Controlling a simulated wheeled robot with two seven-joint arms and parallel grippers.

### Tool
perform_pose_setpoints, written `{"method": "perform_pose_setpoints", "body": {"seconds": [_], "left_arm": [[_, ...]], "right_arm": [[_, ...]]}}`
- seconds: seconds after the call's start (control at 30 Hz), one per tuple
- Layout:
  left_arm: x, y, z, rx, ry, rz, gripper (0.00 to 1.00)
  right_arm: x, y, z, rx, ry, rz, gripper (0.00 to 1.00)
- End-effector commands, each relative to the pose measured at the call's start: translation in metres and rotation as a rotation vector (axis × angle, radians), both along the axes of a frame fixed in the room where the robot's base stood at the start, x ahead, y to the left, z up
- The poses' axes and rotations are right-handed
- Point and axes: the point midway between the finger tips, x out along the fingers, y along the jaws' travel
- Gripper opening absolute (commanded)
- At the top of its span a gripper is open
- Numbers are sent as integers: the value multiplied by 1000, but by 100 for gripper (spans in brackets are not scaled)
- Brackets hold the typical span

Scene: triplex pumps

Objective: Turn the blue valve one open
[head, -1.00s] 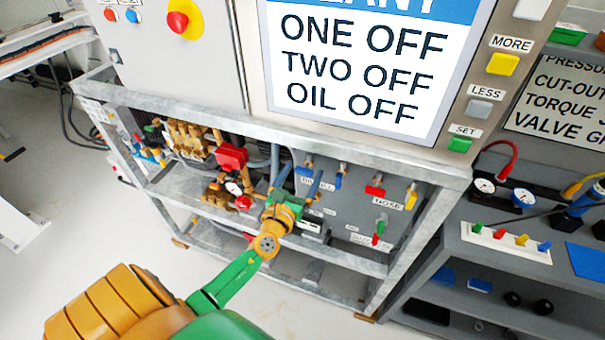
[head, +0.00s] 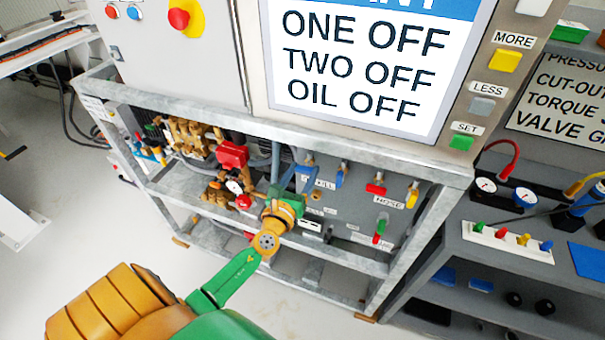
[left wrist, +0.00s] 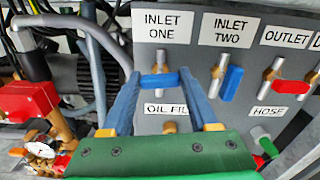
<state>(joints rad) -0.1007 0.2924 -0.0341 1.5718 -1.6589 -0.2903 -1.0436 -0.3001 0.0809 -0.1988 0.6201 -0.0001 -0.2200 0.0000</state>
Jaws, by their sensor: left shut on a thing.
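Blue valve one sits under the INLET ONE label (left wrist: 163,27) on the grey panel. In the left wrist view its blue handle (left wrist: 160,81) lies about level across its brass stem. My left gripper (left wrist: 160,78) has its two blue fingers on either side of that handle and is shut on it. In the head view my left gripper (head: 297,178) is at the panel, and its fingers hide most of valve one. The screen (head: 362,65) reads ONE OFF, TWO OFF, OIL OFF. My right gripper is not in view.
The INLET TWO valve's blue handle (left wrist: 232,83) hangs close to the right, near upright. A red outlet handle (left wrist: 291,87) is farther right. A red part (left wrist: 30,100) and a gauge (left wrist: 40,152) stand at left. A metal frame rail (head: 300,138) runs above.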

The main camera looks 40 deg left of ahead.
Motion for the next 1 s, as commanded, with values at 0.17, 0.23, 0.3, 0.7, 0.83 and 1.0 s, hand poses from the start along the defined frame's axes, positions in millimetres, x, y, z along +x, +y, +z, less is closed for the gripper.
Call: {"method": "perform_pose_setpoints", "body": {"seconds": [0.17,0.23,0.3,0.7,0.83,1.0], "left_arm": [[0,1,-3,-147,-35,0,4],[0,1,-3,-212,-51,-1,4],[0,1,-3,-277,-67,-1,4],[-1,2,-3,-648,-156,-1,4],[-1,2,-3,-767,-185,0,4],[-1,2,-3,-925,-223,-1,4]], "right_arm": [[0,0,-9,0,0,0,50],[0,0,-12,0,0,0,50],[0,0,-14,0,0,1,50],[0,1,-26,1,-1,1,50],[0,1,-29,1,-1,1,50],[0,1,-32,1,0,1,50]]}}
